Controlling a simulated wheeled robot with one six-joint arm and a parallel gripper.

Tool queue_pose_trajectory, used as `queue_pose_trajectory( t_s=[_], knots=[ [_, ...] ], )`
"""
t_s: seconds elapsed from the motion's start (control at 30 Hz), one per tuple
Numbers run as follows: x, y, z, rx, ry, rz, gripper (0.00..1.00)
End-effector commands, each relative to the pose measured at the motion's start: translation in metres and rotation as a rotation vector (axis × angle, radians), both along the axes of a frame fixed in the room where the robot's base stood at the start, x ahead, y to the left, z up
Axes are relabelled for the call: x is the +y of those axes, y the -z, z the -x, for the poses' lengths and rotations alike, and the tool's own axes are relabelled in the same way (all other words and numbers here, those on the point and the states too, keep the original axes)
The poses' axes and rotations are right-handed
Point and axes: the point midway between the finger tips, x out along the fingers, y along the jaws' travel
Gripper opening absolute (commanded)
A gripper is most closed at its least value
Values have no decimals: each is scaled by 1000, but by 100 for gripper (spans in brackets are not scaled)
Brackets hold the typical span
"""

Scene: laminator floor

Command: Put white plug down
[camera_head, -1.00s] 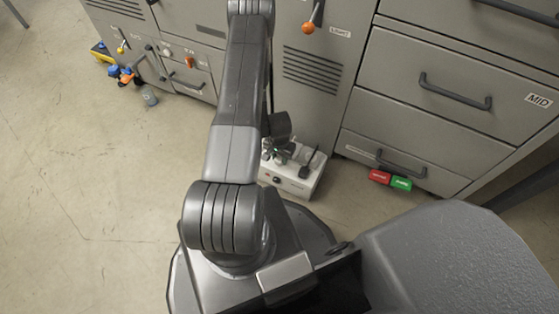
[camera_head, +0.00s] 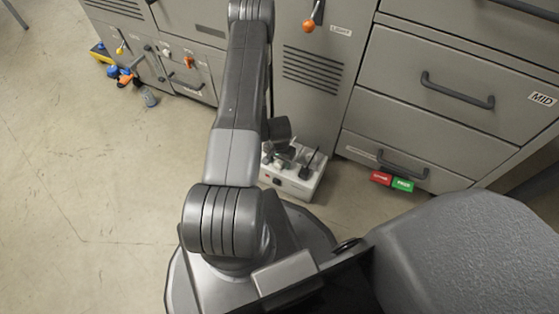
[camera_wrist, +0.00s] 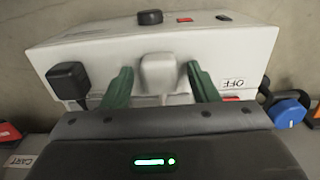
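A white plug (camera_wrist: 158,75) stands at the near side of a white socket box (camera_wrist: 250,45), with its cord running down toward me. My gripper (camera_wrist: 160,84) has its two green fingers on either side of the plug. A gap shows between each finger and the plug, so the gripper is open around it and does not visibly touch it. In the head view the socket box (camera_head: 296,186) sits on the floor against the grey cabinet, and my arm partly hides it. The gripper is small and dark there, and I cannot make out the white plug.
A black plug (camera_wrist: 70,80) is at the box's left and another black piece (camera_wrist: 150,17) at its far edge. A blue round part (camera_wrist: 287,108) lies right. Red and green blocks (camera_head: 402,184) lie by the drawers (camera_head: 440,90). The left floor (camera_head: 80,190) is clear.

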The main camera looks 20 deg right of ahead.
Motion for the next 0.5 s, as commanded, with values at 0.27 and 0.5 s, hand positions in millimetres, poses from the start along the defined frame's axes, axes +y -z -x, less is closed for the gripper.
queue_pose_trajectory(
  t_s=[0.27, 0.5],
  knots=[
    [0, -4, 0, 0, 0, 0, 54],
    [0, -40, 0, -1, -1, 1, 54]
  ],
)
